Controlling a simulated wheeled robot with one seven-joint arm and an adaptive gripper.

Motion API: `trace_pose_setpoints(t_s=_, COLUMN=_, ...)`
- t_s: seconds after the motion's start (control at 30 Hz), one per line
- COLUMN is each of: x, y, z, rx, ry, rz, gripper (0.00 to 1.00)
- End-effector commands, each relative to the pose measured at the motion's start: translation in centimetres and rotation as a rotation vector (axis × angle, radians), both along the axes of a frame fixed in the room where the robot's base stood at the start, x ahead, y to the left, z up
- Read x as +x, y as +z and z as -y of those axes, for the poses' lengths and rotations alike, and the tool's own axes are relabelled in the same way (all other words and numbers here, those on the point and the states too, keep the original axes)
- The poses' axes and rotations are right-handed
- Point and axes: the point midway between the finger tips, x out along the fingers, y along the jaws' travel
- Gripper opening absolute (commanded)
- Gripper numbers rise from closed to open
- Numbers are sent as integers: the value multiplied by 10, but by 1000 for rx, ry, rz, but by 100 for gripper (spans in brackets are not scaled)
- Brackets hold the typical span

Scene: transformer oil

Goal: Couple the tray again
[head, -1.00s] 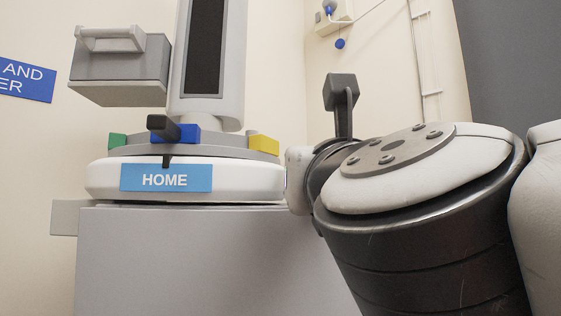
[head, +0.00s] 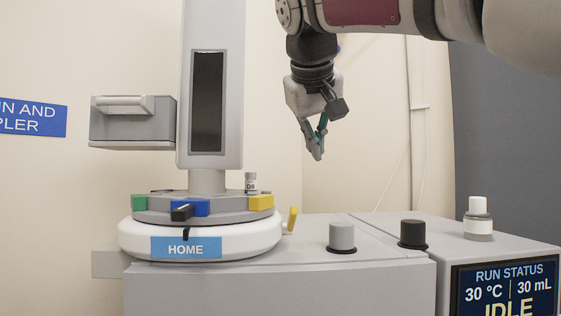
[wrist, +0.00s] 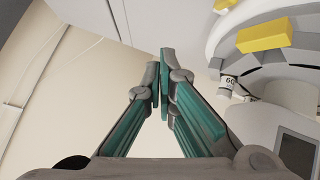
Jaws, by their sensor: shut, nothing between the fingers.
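The round grey tray (head: 155,214) sits on the white base (head: 140,237) at left in the head view. Green, blue and yellow blocks stand around its edge, and a black knob (head: 182,212) sticks out in front of the blue block. A small labelled vial (head: 251,183) stands on the tray near the yellow block (head: 261,202). A yellow lever (head: 292,219) tilts up at the base's right side. My gripper (head: 317,156) is shut and empty, pointing down, above and right of the tray. In the wrist view its fingertips (wrist: 163,75) meet; the vial (wrist: 229,84) and yellow block (wrist: 264,36) show at right.
A grey tower (head: 212,110) rises behind the tray, with a handled box (head: 132,122) on its left. On the cabinet top are a grey knob (head: 342,237), a black knob (head: 413,233) and a white-capped bottle (head: 478,218). A display (head: 504,290) reads IDLE. Air around my gripper is clear.

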Motion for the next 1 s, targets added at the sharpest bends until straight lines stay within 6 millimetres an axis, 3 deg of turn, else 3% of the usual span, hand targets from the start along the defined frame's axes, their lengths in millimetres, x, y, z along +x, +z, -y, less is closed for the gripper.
trace_pose_setpoints(t_s=0.13, x=-11, y=16, z=-24, rx=244, ry=-69, rz=-71, gripper=0)
trace_pose_setpoints(t_s=0.37, x=-10, y=13, z=-37, rx=349, ry=-96, rz=-111, gripper=0)
trace_pose_setpoints(t_s=0.9, x=50, y=-61, z=-40, rx=344, ry=-95, rz=-111, gripper=0)
trace_pose_setpoints(t_s=1.0, x=42, y=-68, z=-40, rx=345, ry=-92, rz=-108, gripper=0)
